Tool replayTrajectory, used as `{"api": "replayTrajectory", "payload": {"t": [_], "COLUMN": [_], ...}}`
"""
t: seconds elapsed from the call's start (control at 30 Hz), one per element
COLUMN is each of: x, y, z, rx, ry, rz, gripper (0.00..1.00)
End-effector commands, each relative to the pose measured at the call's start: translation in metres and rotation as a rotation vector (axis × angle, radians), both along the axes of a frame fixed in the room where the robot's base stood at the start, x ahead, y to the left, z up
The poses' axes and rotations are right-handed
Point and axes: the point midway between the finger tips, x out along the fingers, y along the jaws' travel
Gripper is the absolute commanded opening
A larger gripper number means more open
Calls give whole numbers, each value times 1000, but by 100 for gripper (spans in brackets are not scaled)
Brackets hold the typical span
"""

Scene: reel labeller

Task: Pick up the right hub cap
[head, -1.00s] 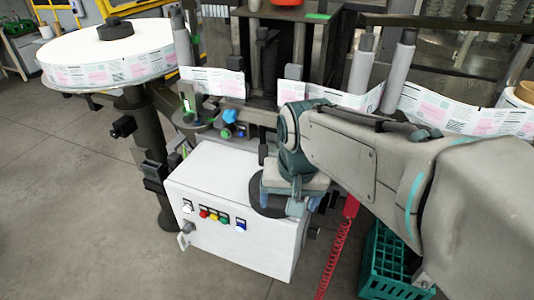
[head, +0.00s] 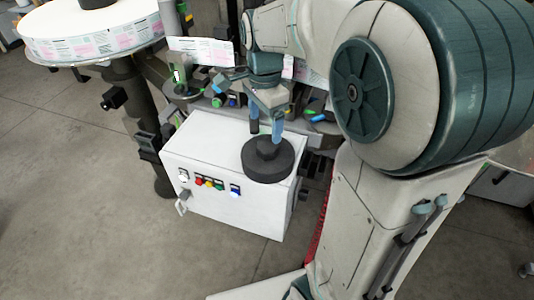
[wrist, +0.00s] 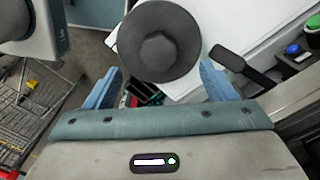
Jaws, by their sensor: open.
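A dark round hub cap with a hexagonal raised middle (head: 268,160) lies flat on top of the white cabinet (head: 205,150), near its right edge. It also shows in the wrist view (wrist: 158,45), ahead of and between the two blue fingers. My gripper (head: 265,130) points down just above and behind the cap's far side. Its fingers are apart with nothing held; in the wrist view my gripper (wrist: 160,70) has one finger on each side of the cap's near edge. Another dark cap (head: 97,3) sits on the label reel at the upper left, cut by the frame edge.
The big white label reel (head: 85,35) stands on a dark post left of the cabinet. Buttons (head: 208,183) line the cabinet's front. A dark lever-like part (wrist: 240,65) lies right of the cap in the wrist view. Open floor lies front left.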

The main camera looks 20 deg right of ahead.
Motion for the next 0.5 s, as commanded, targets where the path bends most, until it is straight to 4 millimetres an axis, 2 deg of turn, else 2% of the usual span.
{"api": "replayTrajectory", "payload": {"t": [0.1,0.33,0.5], "x": [0,-1,-1], "y": [0,-3,-7], "z": [-16,-33,-59], "rx": [0,0,0], "ry": [0,2,4], "rz": [1,0,1], "gripper": [79,79,79]}}
